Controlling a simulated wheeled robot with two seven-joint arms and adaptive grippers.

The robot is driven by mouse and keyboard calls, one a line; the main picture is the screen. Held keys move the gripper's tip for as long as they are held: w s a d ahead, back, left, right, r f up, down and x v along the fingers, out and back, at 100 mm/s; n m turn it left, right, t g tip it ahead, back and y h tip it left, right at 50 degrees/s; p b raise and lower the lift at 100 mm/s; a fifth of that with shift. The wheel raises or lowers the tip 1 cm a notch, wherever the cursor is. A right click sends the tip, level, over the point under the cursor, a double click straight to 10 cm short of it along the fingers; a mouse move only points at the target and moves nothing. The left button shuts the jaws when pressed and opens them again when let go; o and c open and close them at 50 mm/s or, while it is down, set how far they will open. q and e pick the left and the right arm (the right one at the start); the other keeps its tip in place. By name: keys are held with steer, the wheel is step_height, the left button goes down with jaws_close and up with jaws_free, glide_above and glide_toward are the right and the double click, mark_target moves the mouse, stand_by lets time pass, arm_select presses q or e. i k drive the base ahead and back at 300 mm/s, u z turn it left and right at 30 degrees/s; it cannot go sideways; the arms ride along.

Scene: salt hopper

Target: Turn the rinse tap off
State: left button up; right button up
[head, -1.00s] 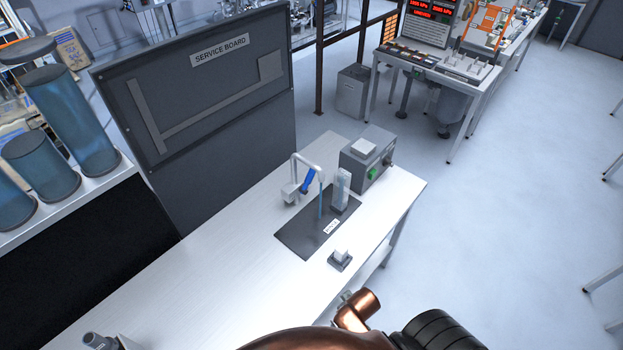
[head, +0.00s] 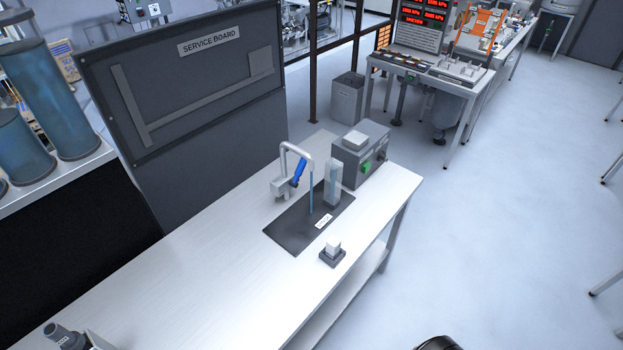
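The rinse tap (head: 285,185) stands at the back edge of the dark sink mat (head: 288,235) on the white bench. It has a grey curved spout and a blue lever (head: 298,173) that slants beside the body. A thin blue stream of water (head: 311,198) runs straight down from the spout to the mat. Neither gripper shows in the head view, and nothing touches the tap. A small dark rounded part at the bottom edge seems to be mine.
A clear upright block (head: 333,185) stands on the mat close to the stream. A grey box with a green button (head: 360,152) sits behind it. A small white-topped block (head: 333,249) is near the front edge. The bench's left part (head: 190,265) is mostly clear.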

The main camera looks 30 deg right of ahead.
mark_target(293, 183)
steer(key=k, duration=0.3)
steer(key=z, duration=2.6)
steer(key=i, duration=4.35)
steer(key=u, duration=4.7)
steer(key=i, duration=0.8)
steer(key=z, duration=0.1)
